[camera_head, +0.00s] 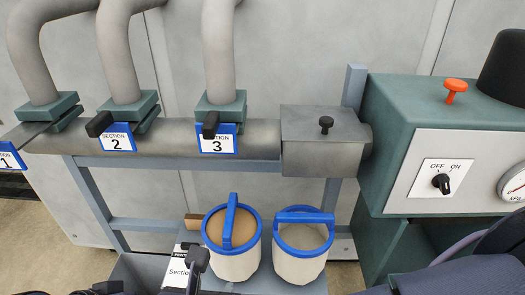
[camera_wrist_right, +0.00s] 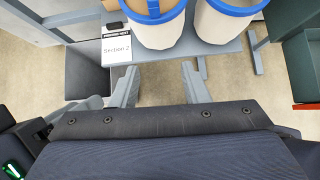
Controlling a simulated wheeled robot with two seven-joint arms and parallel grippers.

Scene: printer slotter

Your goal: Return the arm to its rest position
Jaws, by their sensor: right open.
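My right gripper (camera_wrist_right: 160,68) shows in the right wrist view with its two grey fingers spread apart. Nothing is between them, and bare floor shows in the gap. Beyond the fingertips stand two white buckets with blue rims, apart from the gripper. My left gripper cannot be made out; only small dark parts show at the bottom edge of the head view.
The left bucket (camera_head: 233,262) has a brownish top inside its rim; the right bucket (camera_head: 300,262) stands beside it. A "Section 2" sign (camera_wrist_right: 116,50) is left of them. A green control box (camera_head: 385,135) with a knob, orange button and gauge stands right. Pipes with numbered valves run behind.

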